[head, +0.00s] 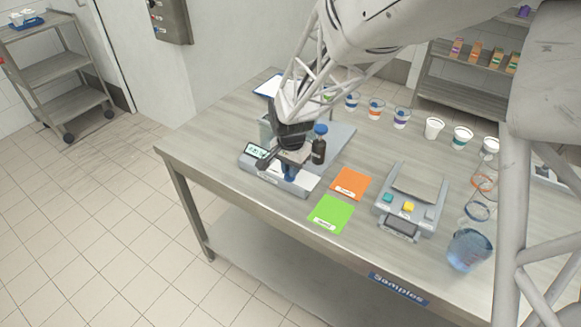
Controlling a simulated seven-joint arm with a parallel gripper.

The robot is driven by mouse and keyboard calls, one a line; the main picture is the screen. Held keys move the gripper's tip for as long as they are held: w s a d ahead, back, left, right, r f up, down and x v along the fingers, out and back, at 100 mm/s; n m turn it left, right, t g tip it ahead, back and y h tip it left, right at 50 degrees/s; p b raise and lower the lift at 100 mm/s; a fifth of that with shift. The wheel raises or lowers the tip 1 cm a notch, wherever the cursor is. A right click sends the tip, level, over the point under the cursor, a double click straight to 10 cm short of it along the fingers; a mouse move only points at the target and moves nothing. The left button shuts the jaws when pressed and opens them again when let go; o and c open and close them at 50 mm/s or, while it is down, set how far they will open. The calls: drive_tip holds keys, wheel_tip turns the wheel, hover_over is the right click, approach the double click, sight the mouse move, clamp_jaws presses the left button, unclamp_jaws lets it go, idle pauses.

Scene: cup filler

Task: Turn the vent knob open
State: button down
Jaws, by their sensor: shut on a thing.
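A low grey device (265,173) with a small tilted display (256,151) stands near the table's left front edge. A blue knob (290,175) shows at its front, directly below my gripper (291,161). My gripper comes down from above and is shut on the blue knob; its fingertips are small and partly hidden. How far the knob is turned cannot be told. A dark bottle with a blue cap (319,146) stands just right of my gripper.
An orange card (350,184) and a green card (331,214) lie right of the device. A grey scale-like unit (412,199) stands further right, with a clear blue-tinted jug (468,250) by the front edge. Several cups (434,128) line the back.

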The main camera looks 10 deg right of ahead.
drive_tip(key=c, duration=1.2)
unclamp_jaws()
drive_tip(key=shift+o, duration=0.2)
drive_tip(key=shift+r, duration=0.15)
wheel_tip(320, 180, up, 7)
drive_tip(key=shift+r, duration=0.25)
drive_tip(key=s+d+r+n+t, duration=0.1)
drive_tip(key=s+r+n, duration=0.3)
drive_tip(key=s, duration=0.8)
drive_tip(key=s+d+r+n+t, duration=0.1)
drive_tip(key=s+d+r+n, duration=0.2)
drive_tip(key=s+r, duration=0.6)
drive_tip(key=s+n, duration=0.2)
drive_tip(key=s, duration=0.2)
drive_tip(key=shift+s+d+r+t, duration=0.15)
drive_tip(key=shift+s+d+t, duration=0.1)
drive_tip(key=shift+t, duration=0.05)
